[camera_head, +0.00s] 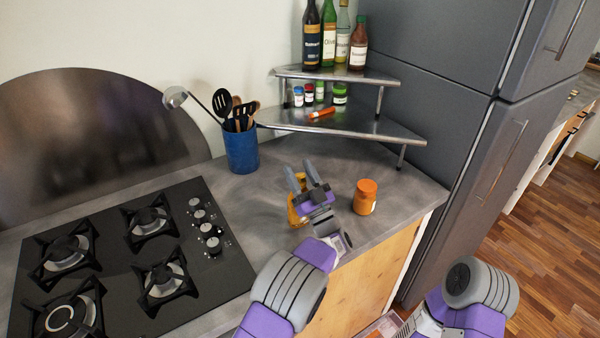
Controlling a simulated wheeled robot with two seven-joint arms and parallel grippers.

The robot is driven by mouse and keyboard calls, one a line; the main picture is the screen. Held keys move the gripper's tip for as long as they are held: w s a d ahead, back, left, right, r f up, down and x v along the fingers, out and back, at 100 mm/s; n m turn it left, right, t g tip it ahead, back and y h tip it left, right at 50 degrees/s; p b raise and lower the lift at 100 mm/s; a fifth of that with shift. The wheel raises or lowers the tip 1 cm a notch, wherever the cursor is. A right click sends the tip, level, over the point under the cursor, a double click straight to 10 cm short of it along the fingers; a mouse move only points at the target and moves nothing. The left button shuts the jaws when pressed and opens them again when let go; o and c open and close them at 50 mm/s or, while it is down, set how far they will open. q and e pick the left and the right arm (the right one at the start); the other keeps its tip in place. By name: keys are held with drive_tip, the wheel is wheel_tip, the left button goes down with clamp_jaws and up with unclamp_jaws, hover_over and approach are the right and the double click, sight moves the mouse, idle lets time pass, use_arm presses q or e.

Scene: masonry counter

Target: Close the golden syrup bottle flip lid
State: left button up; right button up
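An amber bottle (294,215), which looks like the golden syrup bottle, stands on the grey counter. My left gripper (298,167) is in front of and over it, hiding much of it. Its flip lid is hidden, so I cannot tell how the lid stands. The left gripper's two fingers point away toward the back of the counter, with a gap between them and nothing visible held. I cannot tell whether they touch the bottle. My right arm (475,290) shows at the lower right, but its gripper is not in view.
An orange jar (365,198) stands right of the bottle, near the counter edge. A blue utensil pot (241,150) stands behind left. A black gas hob (120,255) fills the left. A two-tier metal shelf (350,127) with bottles and small jars stands behind, beside a grey fridge (440,120).

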use_arm(q)
drive_tip(key=shift+o, duration=1)
drive_tip(key=v, duration=0.7)
drive_tip(key=shift+s, duration=0.2)
drive_tip(key=shift+d+f, duration=0.15)
drive_tip(key=shift+d, duration=0.05)
